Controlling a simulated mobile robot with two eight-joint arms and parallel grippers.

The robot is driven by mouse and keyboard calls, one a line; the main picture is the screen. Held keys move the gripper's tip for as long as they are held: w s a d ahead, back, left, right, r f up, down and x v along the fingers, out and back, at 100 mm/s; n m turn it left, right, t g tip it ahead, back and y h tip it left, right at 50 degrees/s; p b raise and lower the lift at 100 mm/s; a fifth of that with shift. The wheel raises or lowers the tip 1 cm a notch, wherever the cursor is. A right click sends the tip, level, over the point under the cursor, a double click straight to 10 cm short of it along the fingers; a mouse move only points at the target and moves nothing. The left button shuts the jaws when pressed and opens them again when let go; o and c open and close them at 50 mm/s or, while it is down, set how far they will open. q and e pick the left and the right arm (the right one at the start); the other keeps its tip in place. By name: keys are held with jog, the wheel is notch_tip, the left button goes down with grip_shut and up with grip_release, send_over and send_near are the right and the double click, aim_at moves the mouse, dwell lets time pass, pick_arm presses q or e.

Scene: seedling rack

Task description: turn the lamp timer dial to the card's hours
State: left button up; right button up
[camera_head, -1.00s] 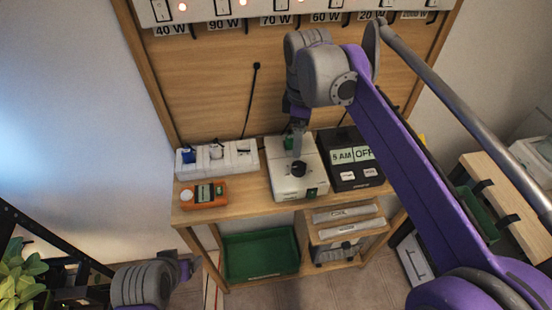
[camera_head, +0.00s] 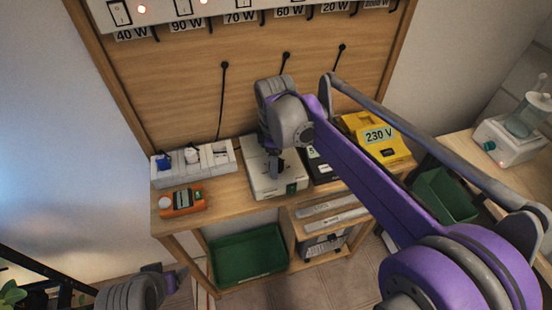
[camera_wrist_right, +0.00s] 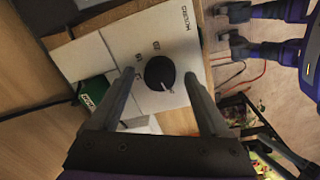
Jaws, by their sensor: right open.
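A white box (camera_head: 262,183) with a black round dial (camera_wrist_right: 160,73) stands on the wooden shelf, and I take it to be the lamp timer. In the right wrist view the dial's pale mark points down and slightly right; the small print around it is too small to read surely. My right gripper (camera_wrist_right: 160,78) is open, its fingers on either side of the dial; contact cannot be told. In the head view the right gripper (camera_head: 276,166) hides the dial. My left gripper (camera_head: 178,280) is low at the left, away from the box; its fingers look apart in the wrist view. I cannot make out a card.
A white socket strip (camera_head: 195,163) and an orange meter (camera_head: 183,202) lie left of the box. A black box (camera_head: 322,168), partly behind my right arm, and a yellow 230 V unit (camera_head: 378,138) stand right. A green tray (camera_head: 248,258) is below.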

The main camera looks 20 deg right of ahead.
grip_shut()
jog(key=shift+m, duration=0.4)
jog(key=m, duration=0.9)
jog(key=shift+w, duration=0.1)
jog(key=m, duration=0.5)
jog(key=shift+g, duration=0.3)
jog(key=m, duration=0.4)
jog(key=shift+w+m+p, duration=0.1)
jog(key=shift+m+p, duration=0.2)
jog(key=shift+m, duration=0.1)
